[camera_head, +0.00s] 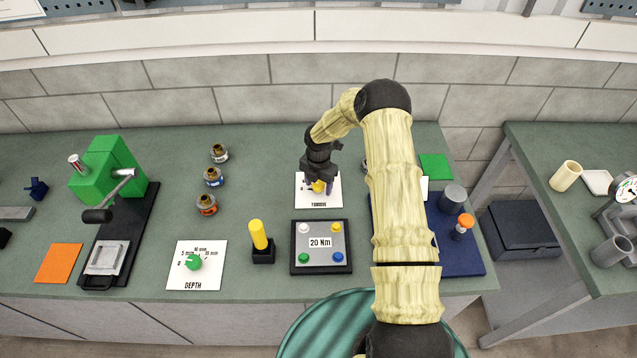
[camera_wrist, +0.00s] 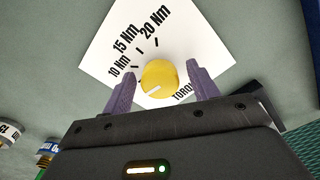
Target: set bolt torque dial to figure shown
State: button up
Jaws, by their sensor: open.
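The yellow torque dial (camera_wrist: 158,76) sits on a white card (camera_wrist: 185,45) marked 10, 15 and 20 Nm. In the wrist view its white pointer line lies toward the lower left, off the 20 Nm tick. In the head view the dial (camera_head: 319,186) is partly hidden by my gripper. A framed panel (camera_head: 302,242) in front of the card has a label (camera_head: 320,242) reading 20 Nm. My gripper (camera_wrist: 162,70) is open, with one purple finger on each side of the dial; contact is not clear.
A yellow-handled tool (camera_head: 258,236) stands upright left of the panel. Further left are a DEPTH card (camera_head: 207,272) with a green knob and a green press (camera_head: 107,170). Small jars (camera_head: 214,177) stand behind. A blue tray (camera_head: 465,262) lies to the right, partly behind my arm.

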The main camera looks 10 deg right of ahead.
jog(key=shift+c, duration=0.2)
jog(key=c, duration=0.9)
jog(key=shift+c, duration=0.2)
